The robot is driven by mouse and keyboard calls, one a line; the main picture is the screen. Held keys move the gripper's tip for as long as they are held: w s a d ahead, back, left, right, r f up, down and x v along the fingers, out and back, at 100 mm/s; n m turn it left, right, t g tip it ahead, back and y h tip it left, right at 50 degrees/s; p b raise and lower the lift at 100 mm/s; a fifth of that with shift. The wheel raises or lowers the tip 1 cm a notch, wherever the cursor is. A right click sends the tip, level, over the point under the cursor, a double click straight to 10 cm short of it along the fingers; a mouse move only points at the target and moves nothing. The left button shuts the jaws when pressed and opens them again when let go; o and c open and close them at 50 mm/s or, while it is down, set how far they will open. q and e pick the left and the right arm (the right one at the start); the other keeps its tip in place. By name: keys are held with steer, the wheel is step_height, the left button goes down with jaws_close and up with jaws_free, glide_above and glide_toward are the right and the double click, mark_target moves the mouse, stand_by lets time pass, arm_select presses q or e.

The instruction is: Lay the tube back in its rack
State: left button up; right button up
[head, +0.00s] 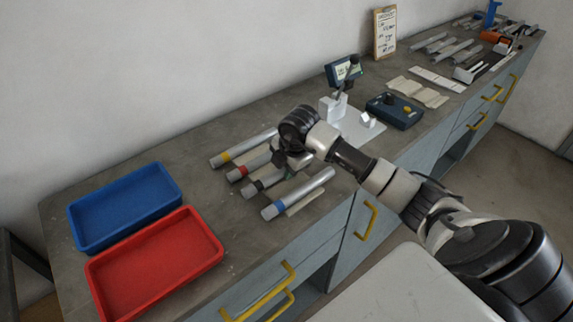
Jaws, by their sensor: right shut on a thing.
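Several grey metal tubes lie roughly parallel on the bench: a yellow-banded tube (247,147), a red-banded tube (244,170), a dark-banded tube (262,184) and a blue-banded tube (300,192). My right gripper (283,166) is low over the middle of this row, shut on a tube. It appears to be the dark-banded one, whose far end is hidden by the gripper. I cannot tell whether that tube is lifted. A pale strip shows beside the blue-banded tube; the rack itself is not clearly visible. My left gripper is not in view.
A blue tray (125,207) and a red tray (156,264) stand empty at the left. A display stand (344,72), a dark blue box with knobs (394,111) and a clipboard (384,33) are farther back. More metal parts lie at the far right.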

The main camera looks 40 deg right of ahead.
steer(key=shift+s+f, duration=0.1)
steer(key=shift+f, duration=0.1)
steer(key=o, duration=0.7)
steer(key=shift+a, duration=0.1)
steer(key=o, duration=0.3)
steer(key=shift+f, duration=0.2)
steer(key=shift+o, duration=0.2)
steer(key=shift+f, duration=0.1)
steer(key=b+v, duration=0.1)
steer(key=v, duration=1)
steer(key=shift+w+r+b, duration=0.25)
steer(key=shift+r+b, duration=0.05)
steer(key=shift+r, duration=0.2)
